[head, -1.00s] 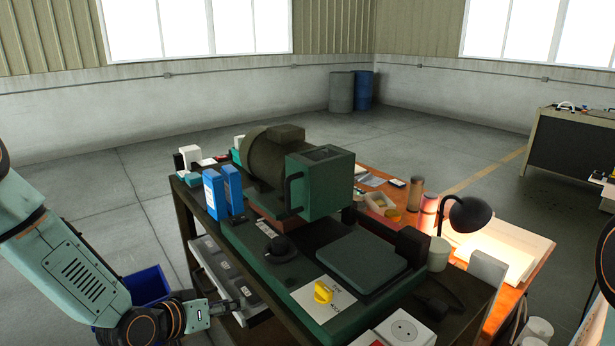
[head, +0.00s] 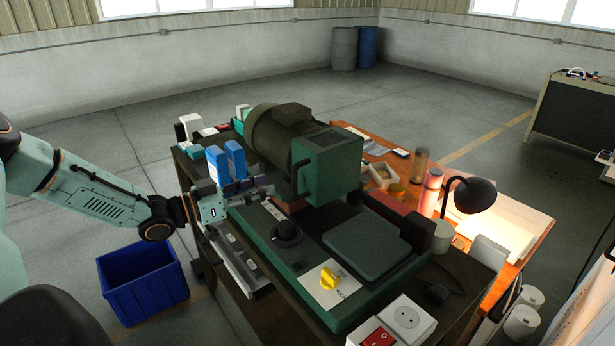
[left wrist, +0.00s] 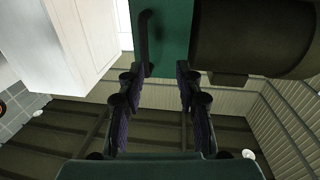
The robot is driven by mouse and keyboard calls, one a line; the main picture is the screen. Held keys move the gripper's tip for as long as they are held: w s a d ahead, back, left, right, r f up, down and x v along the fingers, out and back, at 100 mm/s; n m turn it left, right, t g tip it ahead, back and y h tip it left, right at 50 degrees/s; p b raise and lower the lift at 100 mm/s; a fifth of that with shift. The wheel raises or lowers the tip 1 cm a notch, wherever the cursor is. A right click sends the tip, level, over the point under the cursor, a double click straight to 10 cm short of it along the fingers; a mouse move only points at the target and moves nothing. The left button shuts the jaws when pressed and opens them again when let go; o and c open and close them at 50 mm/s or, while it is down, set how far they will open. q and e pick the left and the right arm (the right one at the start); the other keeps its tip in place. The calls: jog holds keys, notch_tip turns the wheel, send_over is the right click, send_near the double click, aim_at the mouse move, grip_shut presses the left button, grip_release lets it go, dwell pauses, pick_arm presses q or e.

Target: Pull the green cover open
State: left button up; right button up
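The green cover (head: 335,168) is a box-shaped hood at the front of the dark motor-like machine on the bench. Its dark bar handle (head: 297,180) stands upright on its left side. My left gripper (head: 264,188) is just left of the handle, apart from it, beside the blue boxes. In the left wrist view the left gripper (left wrist: 160,76) is open, with nothing between its fingers. That view shows the green cover (left wrist: 172,38) ahead, with the handle (left wrist: 147,40) near the left finger. My right gripper is not in view.
Two blue boxes (head: 235,158) stand close behind my left gripper. A black knob (head: 286,232), a flat green block (head: 367,248) and a yellow switch (head: 328,278) lie in front of the cover. A black lamp (head: 472,193) stands right. A blue bin (head: 143,290) is on the floor.

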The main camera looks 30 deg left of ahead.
aim_at(293, 182)
pick_arm(q)
jog(key=shift+m+g+h, duration=0.3)
jog(key=shift+m+h, duration=0.2)
jog(key=shift+m, duration=0.1)
jog(key=w+d+b, duration=0.2)
jog(key=d, duration=0.1)
jog(key=w+d+b, duration=0.1)
jog(key=w+d, duration=0.2)
jog(key=shift+w+d+r+b, duration=0.15)
jog(key=shift+r+b, duration=0.05)
jog(key=shift+b, duration=0.2)
jog(key=shift+w+a+f, duration=0.1)
jog(key=shift+w+a, duration=0.15)
jog(key=shift+a, duration=0.05)
jog(key=shift+s+d, duration=0.15)
jog(key=shift+d, duration=0.15)
jog(key=c, duration=0.7)
jog(key=shift+a, duration=0.2)
grip_shut()
jog(key=shift+d, duration=0.1)
